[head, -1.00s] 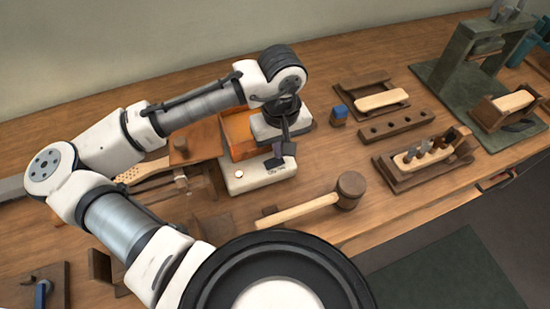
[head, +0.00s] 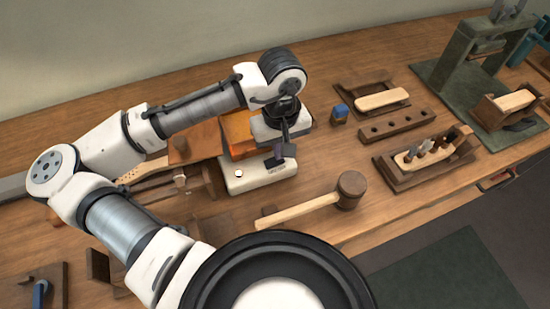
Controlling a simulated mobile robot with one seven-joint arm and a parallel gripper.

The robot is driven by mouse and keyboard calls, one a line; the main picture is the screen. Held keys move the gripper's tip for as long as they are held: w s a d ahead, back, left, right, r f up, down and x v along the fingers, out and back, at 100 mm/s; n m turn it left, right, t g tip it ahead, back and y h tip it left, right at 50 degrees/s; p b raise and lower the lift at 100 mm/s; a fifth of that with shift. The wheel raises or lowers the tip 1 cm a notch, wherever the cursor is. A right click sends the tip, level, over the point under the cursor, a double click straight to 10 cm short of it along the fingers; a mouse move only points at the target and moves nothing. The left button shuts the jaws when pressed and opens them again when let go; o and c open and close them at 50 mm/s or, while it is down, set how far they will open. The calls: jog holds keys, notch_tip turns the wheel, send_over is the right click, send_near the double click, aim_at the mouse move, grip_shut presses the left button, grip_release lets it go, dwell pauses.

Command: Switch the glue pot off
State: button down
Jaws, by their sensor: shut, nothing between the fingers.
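The glue pot appears to be the unit with a white base (head: 250,181) and an orange, box-like upper part (head: 238,132), in the middle of the bench. A small round light-coloured button or lamp (head: 239,174) and small dark lettering are on the base's front. My gripper (head: 281,160) points down at the right part of the base, with its fingers together and empty. A small dark part lies at the fingertips; whether it is a switch and whether the fingers touch it I cannot tell. My wrist hides the pot's right back part.
A wooden mallet (head: 322,200) lies just in front of the pot. A green press stands at the back right.

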jog(key=shift+f+b, duration=0.35)
jog(key=shift+f, duration=0.2)
jog(key=shift+r, duration=0.15)
notch_tip(320, 180, up, 7)
jog(key=p, duration=0.7)
jog(key=shift+s+f, duration=0.1)
jog(key=shift+f, duration=0.1)
dwell(0.5)
